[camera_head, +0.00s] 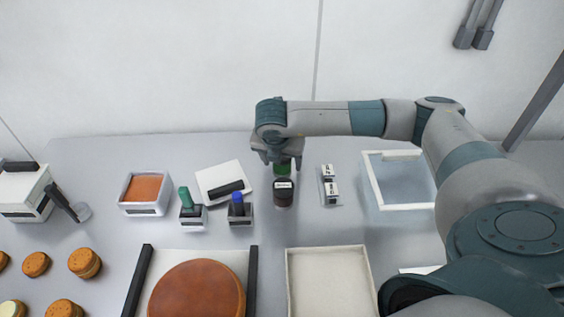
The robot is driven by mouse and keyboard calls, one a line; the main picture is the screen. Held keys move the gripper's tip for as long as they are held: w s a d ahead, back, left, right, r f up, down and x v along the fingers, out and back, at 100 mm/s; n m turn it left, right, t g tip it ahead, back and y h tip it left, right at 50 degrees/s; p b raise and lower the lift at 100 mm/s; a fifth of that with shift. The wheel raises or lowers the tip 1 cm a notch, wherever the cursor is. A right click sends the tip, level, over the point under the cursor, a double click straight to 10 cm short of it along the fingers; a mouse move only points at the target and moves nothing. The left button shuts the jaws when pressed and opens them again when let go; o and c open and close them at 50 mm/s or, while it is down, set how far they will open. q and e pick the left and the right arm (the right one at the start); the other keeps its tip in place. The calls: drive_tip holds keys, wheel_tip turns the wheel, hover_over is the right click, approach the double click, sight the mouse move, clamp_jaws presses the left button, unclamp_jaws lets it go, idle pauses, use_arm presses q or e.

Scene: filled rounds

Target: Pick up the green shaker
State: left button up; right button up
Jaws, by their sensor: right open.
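The green shaker (282,168) stands on the table below my right gripper, with only a small green part showing. A dark jar (284,196) with a white label stands directly in front of it and hides its lower part. My right gripper (277,158) points down, open, with its fingers at either side of the green top. I cannot tell whether the fingers touch it. My left gripper is out of view.
Left of the jar are a blue-topped holder (239,212), a green-handled holder (190,213) and a tub of orange powder (145,191). Right are small white blocks (329,184) and a clear bin (395,153). An empty tray (326,280) lies in front.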

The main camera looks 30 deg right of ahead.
drive_tip(key=c, duration=1.2)
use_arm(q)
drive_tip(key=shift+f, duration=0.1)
use_arm(e)
drive_tip(key=shift+r, duration=0.1)
